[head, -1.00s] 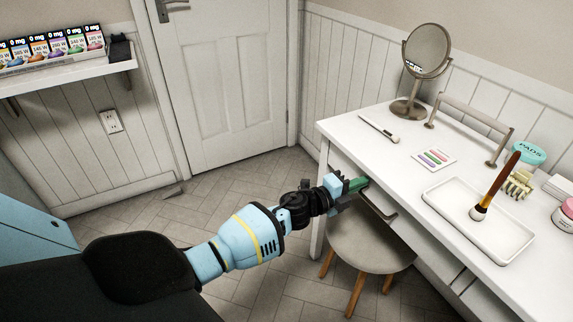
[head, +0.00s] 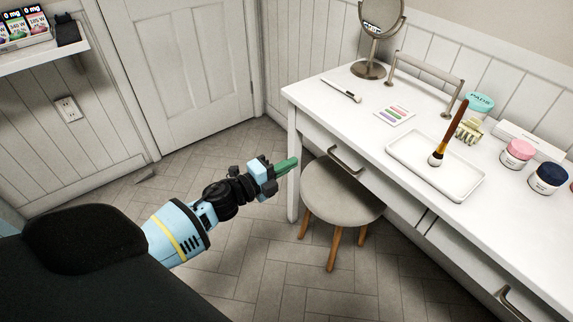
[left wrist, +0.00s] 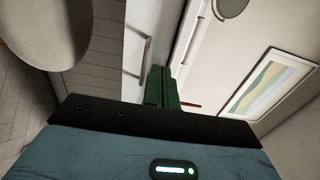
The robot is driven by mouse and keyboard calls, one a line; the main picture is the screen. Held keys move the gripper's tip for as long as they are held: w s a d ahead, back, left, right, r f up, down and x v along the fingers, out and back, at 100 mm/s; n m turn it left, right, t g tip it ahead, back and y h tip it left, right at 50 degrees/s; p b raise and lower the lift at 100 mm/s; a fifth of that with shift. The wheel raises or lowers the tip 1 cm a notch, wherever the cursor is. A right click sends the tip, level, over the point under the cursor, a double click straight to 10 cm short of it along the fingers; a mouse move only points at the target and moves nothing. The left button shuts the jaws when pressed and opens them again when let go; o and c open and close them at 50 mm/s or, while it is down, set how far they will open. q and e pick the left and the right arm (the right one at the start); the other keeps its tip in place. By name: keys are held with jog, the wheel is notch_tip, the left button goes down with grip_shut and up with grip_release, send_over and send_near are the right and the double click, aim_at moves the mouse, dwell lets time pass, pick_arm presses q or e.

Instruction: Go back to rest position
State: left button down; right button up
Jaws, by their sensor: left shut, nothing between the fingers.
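My left gripper (head: 288,164) comes in from the left in the head view, its green fingers shut and empty. It is in the air just left of the white vanity table (head: 345,125), near the table's left front leg. In the left wrist view the green fingers (left wrist: 162,88) are pressed together, with a drawer handle (left wrist: 145,62) beyond them. My right gripper is in neither view.
A round stool (head: 342,190) stands partly under the table. A drawer handle (head: 346,158) sticks out from the front. On top are a mirror (head: 381,18), a white tray (head: 470,190) with a brush (head: 450,130), and jars (head: 517,152). Floor left of the table is clear.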

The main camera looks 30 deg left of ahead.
pick_arm(q)
jog(key=shift+s, duration=0.15)
